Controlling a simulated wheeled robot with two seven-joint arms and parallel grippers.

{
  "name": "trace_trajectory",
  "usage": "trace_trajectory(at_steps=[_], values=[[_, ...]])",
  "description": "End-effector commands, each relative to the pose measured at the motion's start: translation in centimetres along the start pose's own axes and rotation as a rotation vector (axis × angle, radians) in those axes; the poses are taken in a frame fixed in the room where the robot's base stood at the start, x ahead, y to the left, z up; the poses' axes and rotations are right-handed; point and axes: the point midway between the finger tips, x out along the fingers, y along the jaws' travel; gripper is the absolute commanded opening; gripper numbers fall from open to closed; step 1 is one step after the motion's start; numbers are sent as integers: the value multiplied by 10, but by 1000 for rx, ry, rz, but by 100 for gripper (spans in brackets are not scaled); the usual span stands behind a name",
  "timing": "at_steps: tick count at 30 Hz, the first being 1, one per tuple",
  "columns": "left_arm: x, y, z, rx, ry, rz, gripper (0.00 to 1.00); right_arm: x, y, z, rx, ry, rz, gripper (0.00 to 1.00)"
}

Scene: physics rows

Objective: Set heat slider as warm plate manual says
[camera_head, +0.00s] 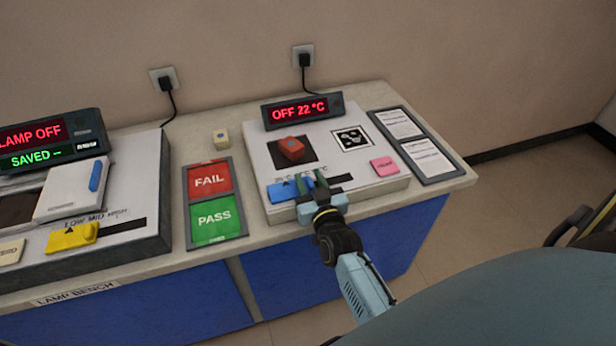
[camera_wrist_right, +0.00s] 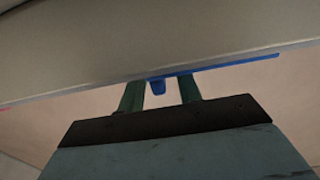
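The warm plate unit (camera_head: 350,195) is a pale box on the bench with a dark pad and printed temperature marks, partly hidden by my gripper. Its display (camera_head: 301,110) reads OFF 22 °C. The blue heat slider (camera_head: 282,190) is at the left of its track on the front part of the unit. My right gripper (camera_head: 306,184) is at the slider, its green fingers apart. In the right wrist view, a blue knob (camera_wrist_right: 157,87) shows between the fingers, with gaps on both sides. The manual (camera_head: 413,140) is a framed pair of pages at the right; its text is too small to read.
A red block (camera_head: 291,149) sits on the dark pad. A pink button (camera_head: 384,166) is at the unit's right. FAIL (camera_head: 209,179) and PASS (camera_head: 215,217) panels and a small cream block (camera_head: 221,138) lie left. The lamp unit (camera_head: 150,195) stands further left.

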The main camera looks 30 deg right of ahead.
Motion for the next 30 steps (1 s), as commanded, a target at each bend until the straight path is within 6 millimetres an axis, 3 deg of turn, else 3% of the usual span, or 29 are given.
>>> trace_trajectory(at_steps=[6, 14, 22, 30], values=[[2, 0, 0, 0, 0, 0, 36, 15, 0, 0, 0, 0, 1, 35], [2, 0, 0, 0, 0, 0, 36, 16, 0, 0, 0, -1, 1, 35], [2, 0, 0, 0, 0, 0, 36, 16, 0, 0, 0, -1, 0, 2], [2, 0, -1, 0, 1, 0, 36, 16, 0, 0, 0, -1, 1, 0]])
